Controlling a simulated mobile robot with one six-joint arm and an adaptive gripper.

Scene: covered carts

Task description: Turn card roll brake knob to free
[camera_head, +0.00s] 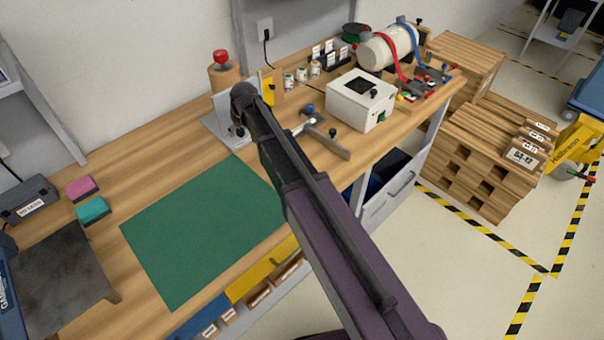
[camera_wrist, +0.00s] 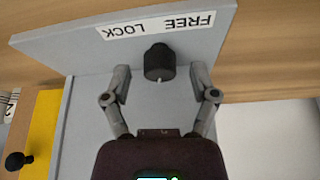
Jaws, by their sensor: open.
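The brake knob (camera_wrist: 159,62) is a small dark cylinder on a grey plate (camera_wrist: 95,62) in the wrist view. A white label (camera_wrist: 158,25) reads FREE LOCK upside down, with FREE at the right and LOCK at the left. A small pale mark shows at the knob's lower edge, away from the label; I cannot tell which setting it means. My gripper (camera_wrist: 160,76) is open, one finger on each side of the knob with gaps.
A green mat (camera_head: 200,230) covers the bench front. A yellow block (camera_wrist: 38,130) with a black knob is close beside the plate.

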